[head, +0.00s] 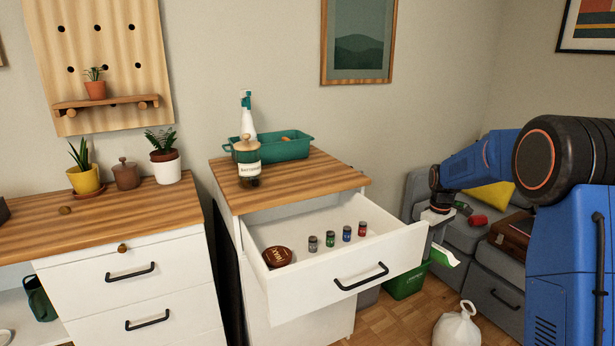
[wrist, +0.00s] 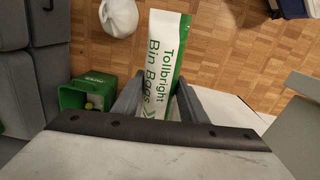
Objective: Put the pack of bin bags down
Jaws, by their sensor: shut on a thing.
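The pack of bin bags (wrist: 166,48) is white and green with "Tollbright Bin Bags" printed on it. In the wrist view it stands between the two fingers of my gripper (wrist: 157,100), which is shut on it. In the head view the pack (head: 443,256) shows as a small white and green end below my gripper (head: 436,228). My gripper is in the air at the right of the open drawer (head: 408,246). The pack's lower part is hidden by the gripper in the wrist view.
A green bin (head: 405,285) and a tied white bag (head: 457,328) stand on the wooden floor. The cabinet top (head: 310,184) bears a green tray (head: 285,148) and bottles. A grey sofa (head: 425,190) is behind my gripper.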

